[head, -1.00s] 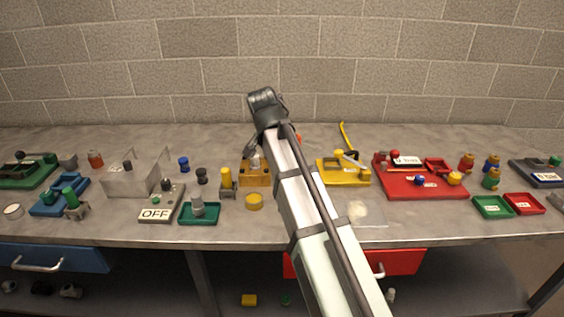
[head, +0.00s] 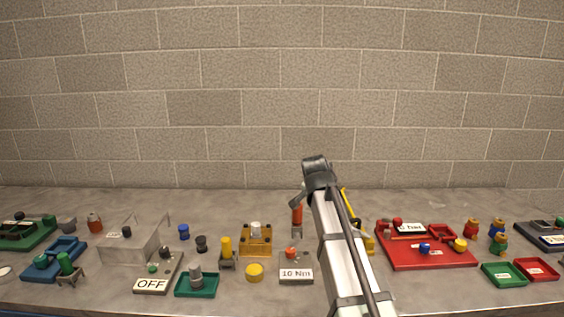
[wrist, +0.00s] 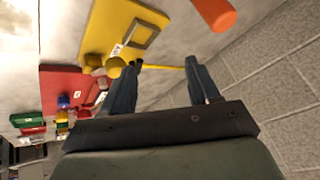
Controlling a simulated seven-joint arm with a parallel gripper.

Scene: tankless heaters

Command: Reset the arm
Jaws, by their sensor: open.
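My gripper (wrist: 165,82) shows in the wrist view with its two dark fingers apart and nothing between them. In the head view my arm rises from the bottom right of centre, and its dark wrist end stands above the back of the bench. The orange-red cylinder also shows in the head view (head: 297,215), just left of my arm.
The grey bench (head: 330,197) is crowded along its front: an OFF box (head: 152,286), a clear box (head: 130,250), a wooden block (head: 256,243), a 10 Nm block (head: 296,274), a red tray (head: 430,262) and green (head: 504,275) and red bins (head: 537,270). A brick wall (head: 280,90) stands behind.

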